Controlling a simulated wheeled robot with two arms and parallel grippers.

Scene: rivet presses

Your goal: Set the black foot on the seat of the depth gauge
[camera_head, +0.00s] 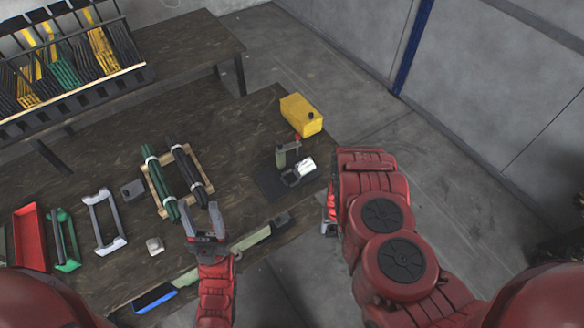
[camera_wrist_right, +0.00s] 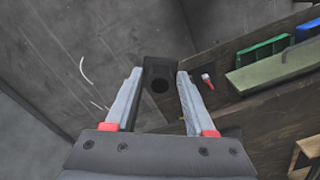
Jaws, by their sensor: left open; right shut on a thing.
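My right gripper (camera_wrist_right: 160,76) is shut on a dark block with a round dark mark, which looks like the black foot (camera_wrist_right: 159,70). In the head view this gripper (camera_head: 329,228) is mostly hidden by its arm, off the table's right edge; the foot cannot be made out there. A small device with a green column and red-tipped lever, probably the depth gauge (camera_head: 282,159), stands on a dark mat near the table's right end, up and left of the right gripper. Its seat is not clear. My left gripper (camera_head: 203,222) is open and empty over the table's front part.
A yellow box (camera_head: 301,115) stands behind the device. A wooden frame (camera_head: 157,182) holds green and black rolls. A small dark block (camera_head: 281,219) sits near the front edge. A red tray (camera_head: 30,238), green holder (camera_head: 66,240) and grey frame (camera_head: 104,222) lie left.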

